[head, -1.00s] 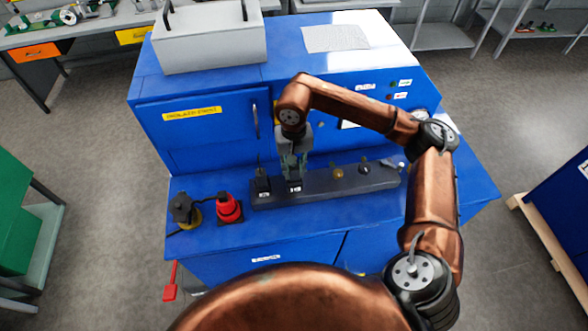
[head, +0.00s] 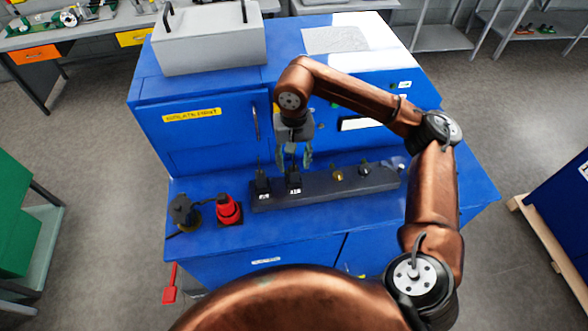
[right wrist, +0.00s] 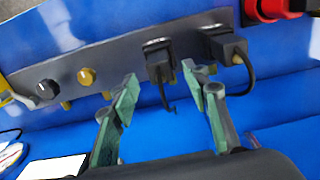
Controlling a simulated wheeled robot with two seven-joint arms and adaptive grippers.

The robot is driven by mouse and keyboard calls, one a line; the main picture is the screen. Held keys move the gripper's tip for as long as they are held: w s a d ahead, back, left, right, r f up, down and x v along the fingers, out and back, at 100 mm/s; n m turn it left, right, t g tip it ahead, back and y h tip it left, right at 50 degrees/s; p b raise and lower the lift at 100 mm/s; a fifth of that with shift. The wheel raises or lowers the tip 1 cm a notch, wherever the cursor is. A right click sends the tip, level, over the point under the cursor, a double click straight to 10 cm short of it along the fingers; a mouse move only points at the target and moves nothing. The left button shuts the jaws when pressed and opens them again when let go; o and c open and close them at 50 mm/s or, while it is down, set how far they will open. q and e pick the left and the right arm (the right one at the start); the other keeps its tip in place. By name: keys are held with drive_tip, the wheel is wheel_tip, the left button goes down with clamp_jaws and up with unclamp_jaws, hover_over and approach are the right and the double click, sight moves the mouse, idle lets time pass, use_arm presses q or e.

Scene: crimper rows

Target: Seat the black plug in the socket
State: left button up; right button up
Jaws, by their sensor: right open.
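Two black plugs stand side by side at the left part of a dark socket strip (head: 318,187). The right one of the pair (head: 294,181) is below my right gripper (head: 294,160); the other (head: 262,184) is just left of it. My right gripper is open and empty, its fingers apart above the plug. In the right wrist view, the first plug (right wrist: 159,62) shows between the green fingertips (right wrist: 160,82), clear of them, with its cable hanging free. The second plug (right wrist: 228,50) is to the right with a looped cable. How deep either sits is hidden. My left gripper is out of view.
A yellow knob (head: 337,174) and a black knob (head: 364,169) stand farther right on the strip. The blue cabinet (head: 205,130) rises behind. The ledge front is clear.

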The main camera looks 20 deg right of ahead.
sight(294, 168)
wheel_tip(294, 168, up, 7)
idle(0.3)
drive_tip(key=shift+f, duration=0.1)
